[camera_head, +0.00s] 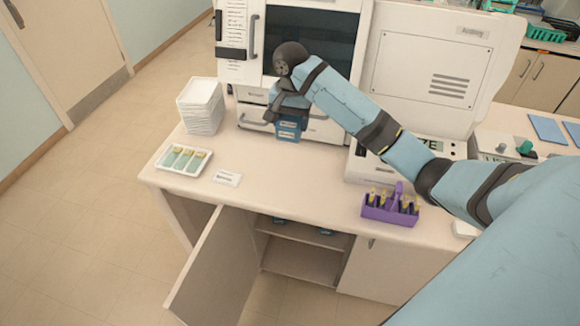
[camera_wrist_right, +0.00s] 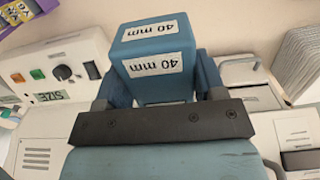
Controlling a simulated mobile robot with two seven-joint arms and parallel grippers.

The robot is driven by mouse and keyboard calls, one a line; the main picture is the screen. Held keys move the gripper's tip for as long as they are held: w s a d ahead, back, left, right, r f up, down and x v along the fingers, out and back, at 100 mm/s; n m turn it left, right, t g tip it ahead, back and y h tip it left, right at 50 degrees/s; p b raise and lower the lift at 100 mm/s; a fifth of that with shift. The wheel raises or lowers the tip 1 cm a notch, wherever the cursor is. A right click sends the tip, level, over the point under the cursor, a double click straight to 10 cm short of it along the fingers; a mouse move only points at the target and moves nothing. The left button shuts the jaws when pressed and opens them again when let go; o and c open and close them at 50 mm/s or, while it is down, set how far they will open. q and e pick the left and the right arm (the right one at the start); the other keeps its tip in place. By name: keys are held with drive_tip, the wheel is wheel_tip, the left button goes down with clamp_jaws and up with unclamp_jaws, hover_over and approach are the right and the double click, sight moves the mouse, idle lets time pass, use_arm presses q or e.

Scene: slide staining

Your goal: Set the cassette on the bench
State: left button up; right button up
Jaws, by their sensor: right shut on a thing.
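The cassette (camera_head: 288,130) is a small blue box with white labels. It hangs below my right gripper (camera_head: 290,108), in front of the white machine's lower front. In the right wrist view the cassette (camera_wrist_right: 155,60) shows labels reading "40 mm" and sits between the two blue fingers of my right gripper (camera_wrist_right: 160,88), which is shut on it. The bench (camera_head: 290,180) is a pale top below it. I cannot tell whether the cassette's underside touches the bench. My left gripper is not in view.
A white tray with green-tinted slides (camera_head: 184,160), a stack of white trays (camera_head: 203,107) and a label card (camera_head: 227,177) lie at the bench's left. A purple rack (camera_head: 390,206) stands at the front right. A cabinet door (camera_head: 213,265) hangs open below. The bench's middle is clear.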

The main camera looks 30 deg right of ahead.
drive_tip(key=shift+w+f, duration=0.1)
drive_tip(key=shift+f, duration=0.05)
wheel_tip(320, 180, down, 6)
hover_over(291, 181)
wheel_tip(291, 181, down, 9)
drive_tip(key=shift+w+r, duration=0.1)
drive_tip(key=shift+f, duration=2.4)
drive_tip(key=shift+f, duration=0.2)
drive_tip(key=o, duration=1)
drive_tip(key=shift+o, duration=0.2)
